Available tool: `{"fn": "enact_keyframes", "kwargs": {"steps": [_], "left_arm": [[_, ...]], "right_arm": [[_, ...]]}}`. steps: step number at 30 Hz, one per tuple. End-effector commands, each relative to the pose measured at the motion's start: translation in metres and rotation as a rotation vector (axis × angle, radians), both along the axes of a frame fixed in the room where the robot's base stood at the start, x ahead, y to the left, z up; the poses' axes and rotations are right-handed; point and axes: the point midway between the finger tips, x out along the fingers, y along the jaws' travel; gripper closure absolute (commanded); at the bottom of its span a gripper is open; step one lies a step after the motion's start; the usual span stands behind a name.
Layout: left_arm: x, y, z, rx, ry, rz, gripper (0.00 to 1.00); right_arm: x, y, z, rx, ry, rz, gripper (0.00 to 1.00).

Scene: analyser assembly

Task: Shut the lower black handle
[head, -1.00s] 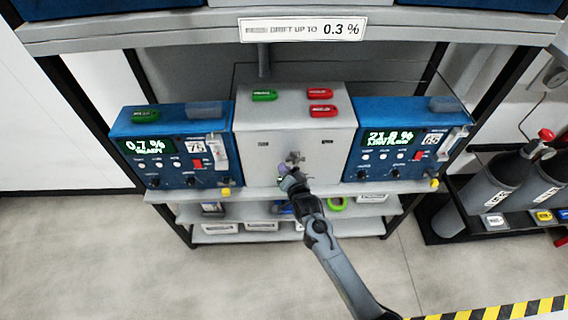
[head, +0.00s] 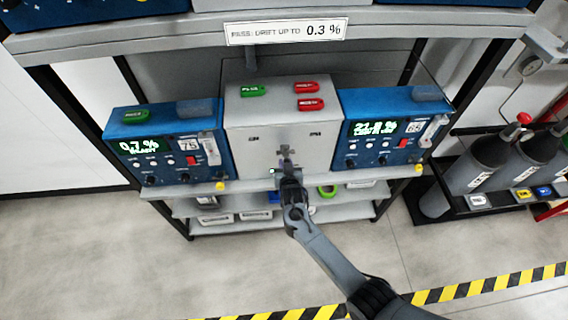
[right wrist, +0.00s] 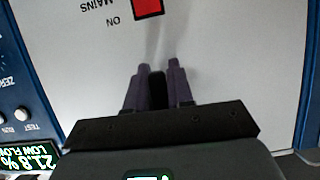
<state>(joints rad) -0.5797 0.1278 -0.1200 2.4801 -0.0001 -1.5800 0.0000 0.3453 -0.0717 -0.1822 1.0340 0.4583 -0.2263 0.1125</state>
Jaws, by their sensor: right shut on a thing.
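The grey-white cabinet (head: 262,150) stands between two blue analysers in the head view. My right gripper (head: 287,166) is at the lower middle of its front face. In the right wrist view its two purple fingers (right wrist: 158,70) are closed on a narrow black handle (right wrist: 158,90), close to the pale panel. Most of the handle is hidden by the fingers and the gripper body. A grey fitting (head: 285,150) shows just above the gripper in the head view. I cannot tell the handle's angle. My left gripper is not in view.
The left blue analyser (head: 130,165) and right blue analyser (head: 375,152) flank the cabinet. Green (head: 252,90) and red tags (head: 310,104) lie on its top. Gas cylinders (head: 480,160) stand at the right.

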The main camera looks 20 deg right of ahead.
Motion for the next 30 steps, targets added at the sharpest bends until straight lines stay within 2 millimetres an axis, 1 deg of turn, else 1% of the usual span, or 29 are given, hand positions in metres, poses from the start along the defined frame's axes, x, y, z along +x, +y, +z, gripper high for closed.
{"fn": "enact_keyframes", "kwargs": {"steps": [16, 17, 18, 21, 30], "left_arm": [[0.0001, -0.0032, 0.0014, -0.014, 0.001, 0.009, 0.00], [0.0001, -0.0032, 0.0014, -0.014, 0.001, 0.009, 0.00], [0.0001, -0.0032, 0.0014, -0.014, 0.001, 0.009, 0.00], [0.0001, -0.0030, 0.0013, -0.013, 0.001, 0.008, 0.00], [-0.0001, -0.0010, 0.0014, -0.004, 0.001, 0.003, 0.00]], "right_arm": [[-0.0003, -0.0014, -0.0001, -0.027, 0.008, 0.000, 1.00], [-0.0004, -0.0013, -0.0002, -0.027, 0.008, 0.000, 0.77], [-0.0003, -0.0014, -0.0001, -0.027, 0.007, 0.000, 0.71], [-0.0004, -0.0013, -0.0002, -0.027, 0.008, 0.000, 0.57], [-0.0012, -0.0011, 0.0003, -0.026, 0.008, 0.000, 0.57]]}}
